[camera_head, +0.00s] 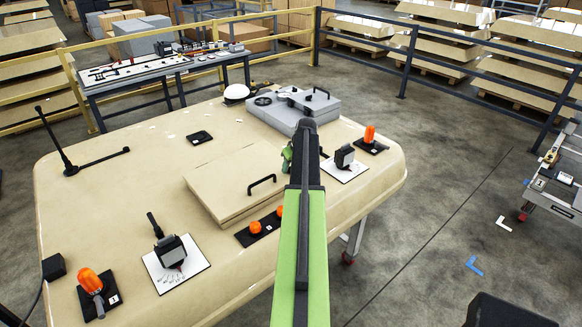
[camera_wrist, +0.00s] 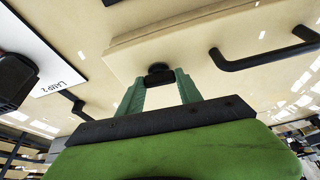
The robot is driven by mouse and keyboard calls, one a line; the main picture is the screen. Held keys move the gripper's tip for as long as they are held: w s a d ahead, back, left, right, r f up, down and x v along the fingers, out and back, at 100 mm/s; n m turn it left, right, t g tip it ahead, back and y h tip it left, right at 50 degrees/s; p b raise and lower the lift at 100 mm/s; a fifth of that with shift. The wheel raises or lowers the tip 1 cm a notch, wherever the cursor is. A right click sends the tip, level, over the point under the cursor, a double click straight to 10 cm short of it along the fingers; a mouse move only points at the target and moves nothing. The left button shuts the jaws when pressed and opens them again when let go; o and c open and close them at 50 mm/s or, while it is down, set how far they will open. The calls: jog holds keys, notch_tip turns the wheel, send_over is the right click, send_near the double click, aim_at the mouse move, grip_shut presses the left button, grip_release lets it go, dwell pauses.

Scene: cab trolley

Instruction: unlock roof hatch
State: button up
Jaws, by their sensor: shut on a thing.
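The roof hatch (camera_head: 222,182) is a beige raised square panel with a black bar handle (camera_head: 262,181), lying closed on the beige cab roof (camera_head: 130,150). In the wrist view the hatch (camera_wrist: 190,38) shows with its handle (camera_wrist: 265,58) at the right. A small black latch knob (camera_wrist: 160,71) sits at the hatch's edge. My gripper (camera_wrist: 161,80) has its green fingers closed on this knob, one on each side. In the head view my green arm hides most of the gripper (camera_head: 288,155) and the knob. The knob's exact turn angle cannot be told.
A lamp on a white plate (camera_head: 345,165) stands right of my arm; its plate (camera_wrist: 45,75) shows left in the wrist view. Orange beacons (camera_head: 256,226) lie just before the hatch. A grey roof unit (camera_head: 293,108) stands behind. Open floor (camera_head: 440,190) lies right.

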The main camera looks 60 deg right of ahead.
jog(key=shift+s+n+y, duration=0.1)
jog(key=shift+n+y, duration=0.2)
jog(key=shift+n, duration=0.3)
jog(key=o, duration=1.4)
jog(key=p+v, duration=1.6)
jog(key=v, duration=0.1)
jog(key=shift+s+a+r, duration=0.1)
jog(key=shift+a+r, duration=0.05)
jog(key=shift+r, duration=0.05)
jog(key=shift+f, duration=0.1)
